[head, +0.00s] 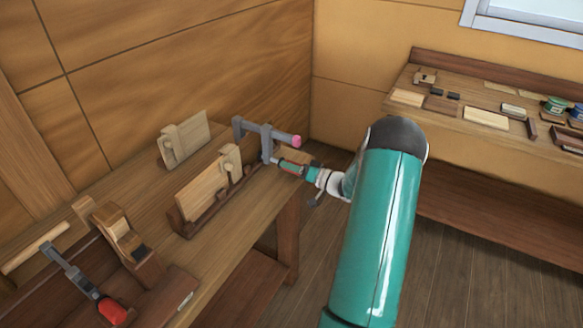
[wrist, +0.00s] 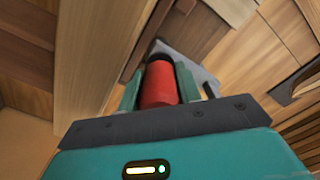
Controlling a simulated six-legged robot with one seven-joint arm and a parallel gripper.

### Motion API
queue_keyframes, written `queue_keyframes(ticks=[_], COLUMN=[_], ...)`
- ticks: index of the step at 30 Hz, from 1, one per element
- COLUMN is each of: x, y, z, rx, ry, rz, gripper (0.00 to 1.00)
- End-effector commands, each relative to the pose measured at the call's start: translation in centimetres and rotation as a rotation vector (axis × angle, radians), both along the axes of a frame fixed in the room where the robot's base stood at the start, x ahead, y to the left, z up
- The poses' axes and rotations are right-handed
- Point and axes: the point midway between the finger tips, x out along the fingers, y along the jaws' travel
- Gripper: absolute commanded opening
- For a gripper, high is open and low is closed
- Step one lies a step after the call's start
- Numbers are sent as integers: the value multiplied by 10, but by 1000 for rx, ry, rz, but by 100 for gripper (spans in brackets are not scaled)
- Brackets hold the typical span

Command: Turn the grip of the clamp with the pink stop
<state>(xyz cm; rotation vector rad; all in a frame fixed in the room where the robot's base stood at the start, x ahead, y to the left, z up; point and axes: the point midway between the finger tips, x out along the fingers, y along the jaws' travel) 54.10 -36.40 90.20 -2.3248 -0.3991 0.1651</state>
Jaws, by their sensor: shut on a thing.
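The clamp with the pink stop (head: 264,130) stands at the far end of the workbench, a grey metal bar with the pink stop (head: 296,141) at its right end. My gripper (head: 288,166) reaches it from the right. In the wrist view the clamp's red cylindrical grip (wrist: 159,84) sits between the two green fingers, and my gripper (wrist: 160,90) is shut on it. Part of the grey clamp shows behind the grip. In the head view the grip is mostly hidden by my fingers.
Another clamp with a red grip (head: 111,310) lies at the near left, beside a wooden plane (head: 125,245). A board in a wooden holder (head: 205,190) stands left of my gripper. A shelf (head: 450,115) with small blocks and jars is at the right. The floor between is clear.

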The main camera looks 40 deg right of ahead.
Motion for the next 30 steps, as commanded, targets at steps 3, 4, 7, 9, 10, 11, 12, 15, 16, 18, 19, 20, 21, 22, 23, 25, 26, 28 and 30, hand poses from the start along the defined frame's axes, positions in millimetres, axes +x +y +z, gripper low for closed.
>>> queue_keyframes(ticks=[3, 4, 7, 9, 10, 11, 12, 15, 16, 18, 19, 20, 21, 22, 23, 25, 26, 28, 30], x=[3, 3, 4, 4, 4, 4, 4, 4, 4, 4, 4, 4, 4, 4, 4, 3, 3, 2, 2], y=[3, 2, 3, 3, 3, 3, 3, 3, 3, 3, 3, 3, 3, 3, 3, 2, 2, 2, 1], z=[2, 2, 2, 3, 3, 3, 3, 3, 3, 3, 3, 3, 3, 3, 3, 2, 2, 2, 2], rx=[-36, -43, -58, -63, -64, -65, -66, -66, -66, -65, -65, -65, -65, -65, -65, -64, -64, -64, -64], ry=[-17, -20, -26, -28, -28, -28, -29, -30, -30, -30, -30, -30, -30, -30, -30, -28, -28, -27, -26], rz=[4, 4, 5, 5, 5, 5, 4, 5, 5, 5, 5, 5, 5, 5, 5, 3, 3, 3, 2], gripper=[11, 11, 11, 11, 11, 11, 11, 11, 11, 11, 11, 11, 42, 48, 54, 56, 56, 56, 56])
